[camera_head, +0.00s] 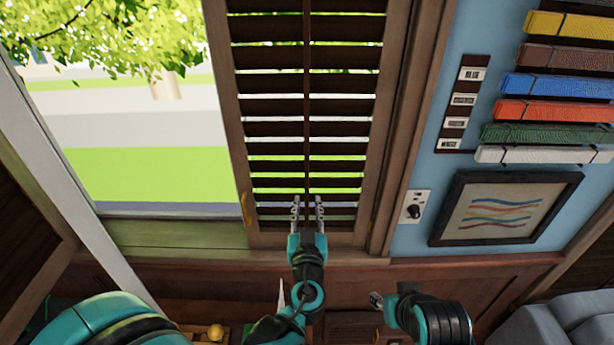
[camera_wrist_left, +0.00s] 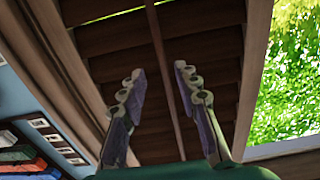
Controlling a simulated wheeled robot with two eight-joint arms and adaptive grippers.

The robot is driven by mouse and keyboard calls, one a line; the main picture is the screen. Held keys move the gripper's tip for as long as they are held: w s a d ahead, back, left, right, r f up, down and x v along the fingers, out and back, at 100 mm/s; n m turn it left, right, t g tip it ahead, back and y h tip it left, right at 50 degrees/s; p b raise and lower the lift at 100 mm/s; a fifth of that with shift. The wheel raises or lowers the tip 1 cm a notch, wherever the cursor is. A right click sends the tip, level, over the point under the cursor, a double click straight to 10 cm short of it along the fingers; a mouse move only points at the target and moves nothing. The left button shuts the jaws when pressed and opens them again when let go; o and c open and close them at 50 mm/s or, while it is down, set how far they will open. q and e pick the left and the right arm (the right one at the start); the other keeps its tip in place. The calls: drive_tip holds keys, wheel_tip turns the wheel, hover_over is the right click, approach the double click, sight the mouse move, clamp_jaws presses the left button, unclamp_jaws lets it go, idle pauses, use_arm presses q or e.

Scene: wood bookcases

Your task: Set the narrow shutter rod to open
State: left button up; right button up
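The narrow shutter rod (camera_head: 307,100) is a thin dark vertical bar down the middle of a brown slatted shutter (camera_head: 274,128). Bright gaps with greenery show between the slats. My left gripper (camera_head: 308,208) is at the rod's lower part, with its two fingers apart, one on each side of it. In the left wrist view the rod (camera_wrist_left: 156,40) passes between the spread fingertips (camera_wrist_left: 159,76) with space on both sides; I cannot tell how deep it sits between them. My right gripper (camera_head: 377,300) is low, right of the left arm, and its finger opening is unclear.
An open window area with lawn lies left of the shutter. A brass-coloured handle (camera_head: 246,212) is on the shutter frame's left edge. A switch plate (camera_head: 414,206), a framed picture (camera_head: 505,208) and coloured bundles (camera_head: 555,84) are on the blue wall. A grey seat (camera_head: 580,320) stands lower right.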

sight(307, 183)
use_arm(q)
drive_tip(key=w, duration=0.7)
drive_tip(key=shift+w+a+f+p, duration=0.1)
drive_tip(key=shift+w+p, duration=0.2)
drive_tip(key=shift+w, duration=0.05)
clamp_jaws()
